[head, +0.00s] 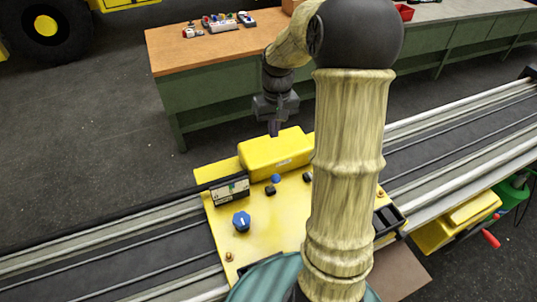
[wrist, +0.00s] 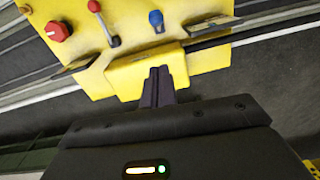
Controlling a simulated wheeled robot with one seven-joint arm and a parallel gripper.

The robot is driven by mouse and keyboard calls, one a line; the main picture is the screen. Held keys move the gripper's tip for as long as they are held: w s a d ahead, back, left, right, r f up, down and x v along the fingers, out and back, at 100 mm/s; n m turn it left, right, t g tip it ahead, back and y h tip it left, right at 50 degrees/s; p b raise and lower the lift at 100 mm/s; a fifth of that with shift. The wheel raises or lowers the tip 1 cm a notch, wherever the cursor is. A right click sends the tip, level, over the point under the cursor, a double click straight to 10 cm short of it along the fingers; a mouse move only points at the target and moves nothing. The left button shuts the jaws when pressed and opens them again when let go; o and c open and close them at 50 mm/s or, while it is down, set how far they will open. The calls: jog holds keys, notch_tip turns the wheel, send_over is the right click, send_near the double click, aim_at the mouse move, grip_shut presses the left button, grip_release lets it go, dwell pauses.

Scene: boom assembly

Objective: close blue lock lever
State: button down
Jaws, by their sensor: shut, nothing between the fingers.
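In the head view a small blue part (head: 276,179) stands on the yellow control box (head: 222,246), close to its raised yellow housing. A larger blue knob (head: 241,220) sits nearer to me. The wrist view shows one blue upright lever (wrist: 156,20); I cannot tell which of these two it is. My gripper (head: 275,130) is over the far edge of the raised housing. In the wrist view its fingertips (wrist: 160,70) are together and empty, in front of the housing and apart from the blue lever.
The wrist view shows a red knob (wrist: 57,31), a red-tipped lever (wrist: 95,6) and a dark display (wrist: 213,28). In the head view a display (head: 230,190) stands at the box's left. My arm hides the box's right side. A green workbench (head: 215,104) stands behind.

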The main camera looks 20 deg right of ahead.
jog(key=shift+w, duration=0.3)
jog(key=shift+s+a, duration=0.1)
jog(key=p, duration=0.5)
send_over(273, 182)
jog(key=w+d, duration=0.2)
jog(key=w, duration=0.2)
notch_tip(273, 182, down, 12)
jog(key=shift+s+a+f, duration=0.2)
jog(key=shift+s+f, duration=0.1)
jog(key=shift+s, duration=0.35)
jog(key=shift+f, duration=0.1)
jog(key=shift+w, duration=0.1)
jog(key=shift+f, duration=0.1)
